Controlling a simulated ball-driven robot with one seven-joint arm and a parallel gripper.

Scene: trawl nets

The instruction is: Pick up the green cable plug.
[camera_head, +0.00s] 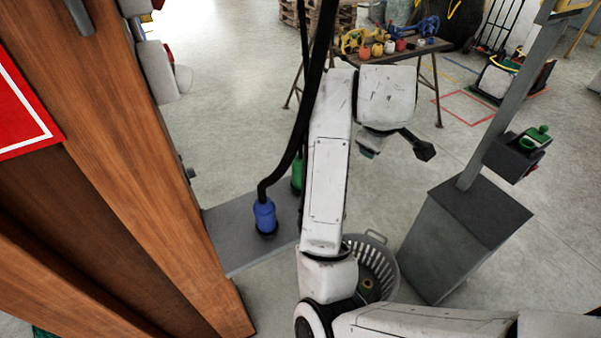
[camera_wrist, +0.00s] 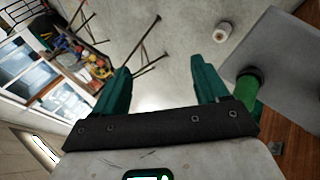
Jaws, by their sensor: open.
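The green cable plug (camera_head: 297,173) stands on a grey plate (camera_head: 228,247) in the head view, partly hidden behind my arm and the black cable. In the wrist view a green plug with a dark end (camera_wrist: 245,90) is at the right, just outside the right finger, by a grey surface (camera_wrist: 275,55). My gripper (camera_wrist: 160,66) has two teal fingers spread apart with nothing between them. The plug is not between the fingers. I cannot tell from these views whether the finger touches it. In the head view my fingers are not clearly visible.
A blue plug (camera_head: 264,216) on a thick black cable (camera_head: 300,120) stands nearer on the plate. A wooden cabinet (camera_head: 130,150) is at the left. A grey basket (camera_head: 385,270) and a grey block with a post (camera_head: 460,235) are at the right. A cluttered table (camera_head: 390,52) stands behind.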

